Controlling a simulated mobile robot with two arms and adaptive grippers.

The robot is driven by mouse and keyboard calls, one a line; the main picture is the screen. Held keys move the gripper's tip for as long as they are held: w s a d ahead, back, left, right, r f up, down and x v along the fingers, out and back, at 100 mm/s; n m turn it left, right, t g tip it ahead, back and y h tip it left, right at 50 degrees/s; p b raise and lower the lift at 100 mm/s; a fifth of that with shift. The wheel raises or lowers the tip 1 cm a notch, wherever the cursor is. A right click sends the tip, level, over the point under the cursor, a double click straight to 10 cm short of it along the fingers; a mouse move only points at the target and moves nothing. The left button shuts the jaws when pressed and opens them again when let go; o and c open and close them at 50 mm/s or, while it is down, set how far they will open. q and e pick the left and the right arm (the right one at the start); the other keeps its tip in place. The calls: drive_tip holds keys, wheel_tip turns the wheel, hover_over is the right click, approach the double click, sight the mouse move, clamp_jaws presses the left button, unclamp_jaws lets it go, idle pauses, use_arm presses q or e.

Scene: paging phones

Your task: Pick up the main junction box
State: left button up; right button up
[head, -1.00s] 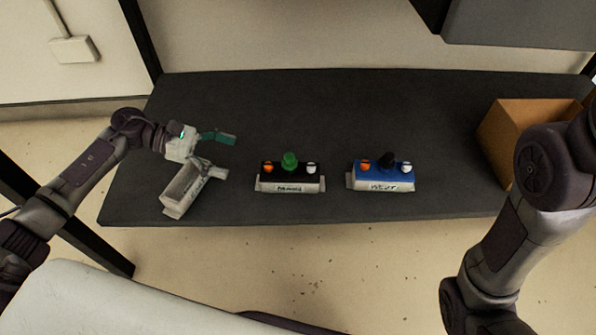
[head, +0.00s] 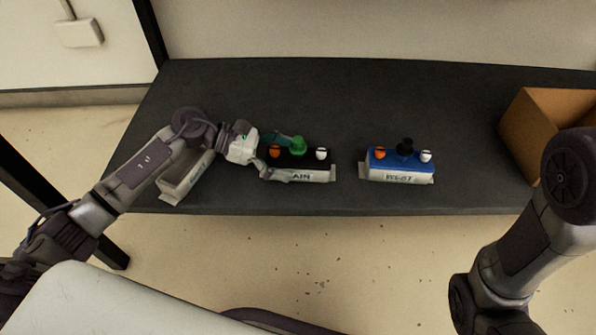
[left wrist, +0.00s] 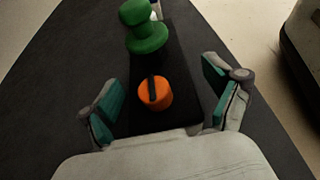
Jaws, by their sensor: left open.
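The main junction box (head: 312,176) is black with a white label strip that reads "AIN" where it shows. It has an orange knob, a green button and a white knob on top, and stands on the dark table. My left gripper (head: 268,160) is open at its left end and hides part of that end. In the left wrist view the teal-padded fingers of the gripper (left wrist: 160,98) stand on either side of the black box (left wrist: 166,62), around its orange-knob end (left wrist: 154,94). Contact cannot be told. My right gripper is out of view.
A blue junction box (head: 397,168) with orange, black and white knobs stands to the right. A pale empty tray (head: 172,186) lies behind my left arm. An open cardboard box (head: 530,120) is at the table's right. The dark table (head: 330,95) is clear behind the boxes.

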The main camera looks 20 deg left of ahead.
use_arm(q)
drive_tip(key=shift+r, duration=0.1)
drive_tip(key=c, duration=1.4)
